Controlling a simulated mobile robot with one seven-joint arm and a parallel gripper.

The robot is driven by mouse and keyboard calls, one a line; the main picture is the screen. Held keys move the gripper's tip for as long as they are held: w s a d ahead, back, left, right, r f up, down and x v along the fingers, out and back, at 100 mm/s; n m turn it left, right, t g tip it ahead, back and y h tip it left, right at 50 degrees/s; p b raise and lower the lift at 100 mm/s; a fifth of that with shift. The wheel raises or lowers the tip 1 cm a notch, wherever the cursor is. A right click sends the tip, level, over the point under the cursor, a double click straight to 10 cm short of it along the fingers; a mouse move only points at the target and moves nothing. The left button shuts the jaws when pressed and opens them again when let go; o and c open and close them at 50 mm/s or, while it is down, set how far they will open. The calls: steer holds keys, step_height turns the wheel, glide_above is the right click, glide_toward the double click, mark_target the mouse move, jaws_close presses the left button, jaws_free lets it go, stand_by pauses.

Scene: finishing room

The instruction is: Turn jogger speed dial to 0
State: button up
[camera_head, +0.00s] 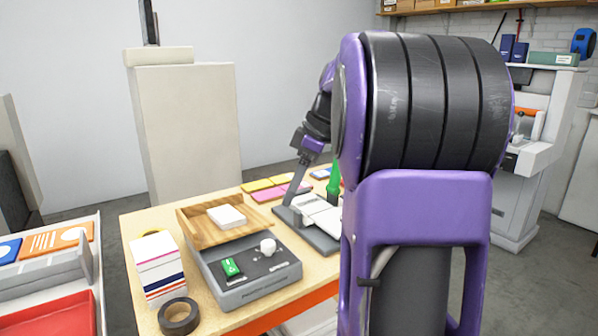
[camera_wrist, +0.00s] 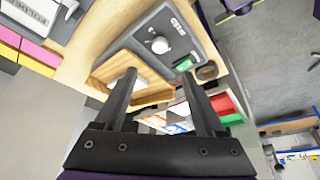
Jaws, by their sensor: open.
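The jogger is a grey box (camera_head: 240,291) with a slanted wooden tray (camera_head: 190,230) behind its panel, on the wooden table. Its white round speed dial (camera_head: 268,246) stands on the dark top panel, right of a green switch (camera_head: 231,267). In the wrist view the dial (camera_wrist: 160,45) and the green switch (camera_wrist: 184,64) show beyond my fingertips; the dial's pointer and scale are too small to read. My gripper (camera_wrist: 158,76) is open and empty, its two dark fingers apart. It appears apart from the dial.
A white paper stack (camera_head: 157,262) and a black tape roll (camera_head: 179,316) sit left of the jogger. A grey-white machine (camera_head: 318,213) and a green bottle (camera_head: 334,180) stand to its right. Coloured pads (camera_head: 270,187) lie behind. My arm hides the table's right side.

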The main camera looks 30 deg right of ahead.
steer(key=v, duration=0.2)
steer(key=shift+s+d+r, duration=0.1)
steer(key=shift+d+r, duration=0.05)
steer(key=shift+r, duration=0.15)
stand_by(0.3)
